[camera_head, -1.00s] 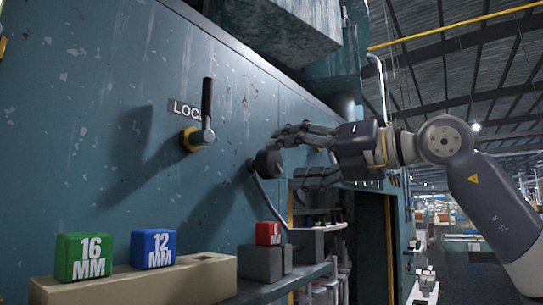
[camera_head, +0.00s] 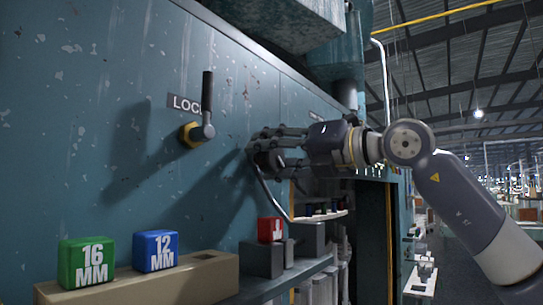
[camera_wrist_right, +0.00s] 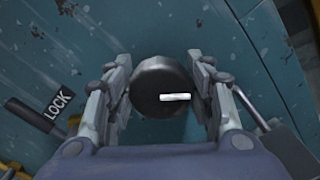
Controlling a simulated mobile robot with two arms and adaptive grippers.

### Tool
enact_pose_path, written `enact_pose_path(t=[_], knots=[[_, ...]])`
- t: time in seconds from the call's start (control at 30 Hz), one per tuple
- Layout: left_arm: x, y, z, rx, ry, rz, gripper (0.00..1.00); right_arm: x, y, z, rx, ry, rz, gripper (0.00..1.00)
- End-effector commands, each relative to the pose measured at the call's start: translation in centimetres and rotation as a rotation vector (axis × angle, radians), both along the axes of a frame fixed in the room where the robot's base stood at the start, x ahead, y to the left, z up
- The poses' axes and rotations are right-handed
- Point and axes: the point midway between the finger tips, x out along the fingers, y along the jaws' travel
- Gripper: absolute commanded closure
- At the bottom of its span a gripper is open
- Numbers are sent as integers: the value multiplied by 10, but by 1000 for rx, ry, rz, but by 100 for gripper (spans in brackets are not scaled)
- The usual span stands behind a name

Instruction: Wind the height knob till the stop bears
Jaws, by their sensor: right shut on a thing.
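The height knob (camera_wrist_right: 157,80) is a round dark knob on the teal machine panel, with a white mark on its face toward the lower right in the wrist view. My right gripper (camera_head: 264,152) has its fingers on either side of the knob and is shut on it. In the wrist view the right gripper's fingers (camera_wrist_right: 162,92) flank the knob left and right. In the head view the fingers mostly cover the knob. I cannot make out the stop. My left gripper is not in view.
A lever (camera_head: 207,105) with a black grip stands beside the LOCK label (camera_head: 183,102), left of the knob. Below, a green 16 MM block (camera_head: 86,263) and a blue 12 MM block (camera_head: 156,250) sit on a tan holder (camera_head: 185,282). A red block (camera_head: 269,229) sits nearby.

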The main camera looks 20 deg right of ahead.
Motion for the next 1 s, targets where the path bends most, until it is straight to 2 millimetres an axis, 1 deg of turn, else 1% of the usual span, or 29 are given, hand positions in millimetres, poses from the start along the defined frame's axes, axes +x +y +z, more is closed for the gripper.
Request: enact_pose_path(t=[0.17, 0.37, 0.7, 1.0], knots=[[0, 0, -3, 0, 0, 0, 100, 0, 0, -1, 13, 12, 0, 75], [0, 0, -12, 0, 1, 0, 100, 1, 0, -3, 78, 62, 1, 75], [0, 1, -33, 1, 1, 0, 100, 1, 0, -5, 283, 221, 1, 75], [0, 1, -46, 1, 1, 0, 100, 1, -1, -5, 446, 352, 0, 75]])
